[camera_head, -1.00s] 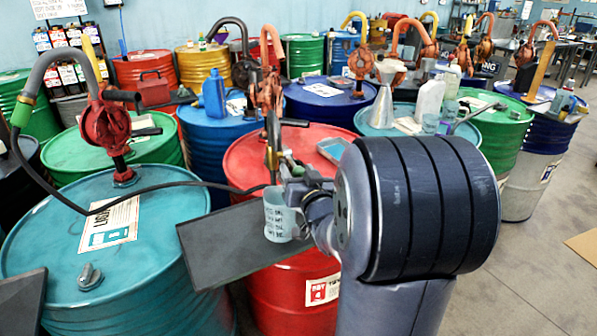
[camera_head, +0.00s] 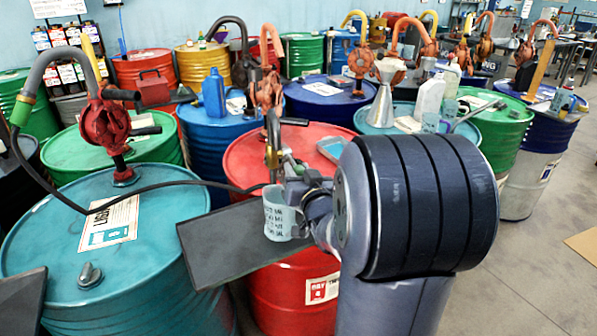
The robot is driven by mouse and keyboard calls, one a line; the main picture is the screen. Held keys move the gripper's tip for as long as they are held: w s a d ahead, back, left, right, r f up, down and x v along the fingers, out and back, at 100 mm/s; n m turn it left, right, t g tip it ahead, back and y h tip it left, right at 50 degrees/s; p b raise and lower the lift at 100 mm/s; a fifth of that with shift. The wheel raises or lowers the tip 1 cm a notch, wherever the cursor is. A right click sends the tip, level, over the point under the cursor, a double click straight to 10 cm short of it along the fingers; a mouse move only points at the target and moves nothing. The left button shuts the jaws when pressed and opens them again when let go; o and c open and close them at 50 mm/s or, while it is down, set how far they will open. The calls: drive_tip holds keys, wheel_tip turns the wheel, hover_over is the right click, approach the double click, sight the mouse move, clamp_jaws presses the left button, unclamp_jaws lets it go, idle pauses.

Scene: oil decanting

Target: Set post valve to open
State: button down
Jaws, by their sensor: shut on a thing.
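A slim upright post with a brass-coloured valve body (camera_head: 271,158) stands at the red drum (camera_head: 318,143). A black hose (camera_head: 170,187) runs to its foot from the left. My gripper (camera_head: 288,166) is at this valve, low on its right side, and is shut on a small part there that looks like the valve's handle. A small green piece shows just above the jaws. The fingertips and handle angle are mostly hidden. A clear jug with dark markings (camera_head: 279,217) is below my gripper, on a dark tray (camera_head: 212,247).
A teal drum (camera_head: 50,235) with a red hand pump (camera_head: 105,130) stands at left. A steel funnel can (camera_head: 382,105) and bottles stand on drums behind. My large arm link hides much of the right middle.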

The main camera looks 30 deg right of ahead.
drive_tip(key=r+g+p, duration=0.1)
drive_tip(key=p, duration=0.2)
drive_tip(key=shift+r+p, duration=0.3)
drive_tip(key=shift+p, duration=0.05)
drive_tip(key=r+g+p, duration=0.1)
drive_tip(key=p, duration=0.3)
drive_tip(key=r+g+p, duration=0.1)
drive_tip(key=p, duration=0.3)
drive_tip(key=shift+w+g+y, duration=0.3)
drive_tip(key=shift+g, duration=0.1)
drive_tip(key=shift+g+p, duration=0.3)
drive_tip(key=shift+p, duration=0.6)
drive_tip(key=shift+d, duration=0.1)
drive_tip(key=shift+w, duration=0.1)
drive_tip(key=c, duration=1.1)
unclamp_jaws()
drive_tip(key=shift+f, duration=0.1)
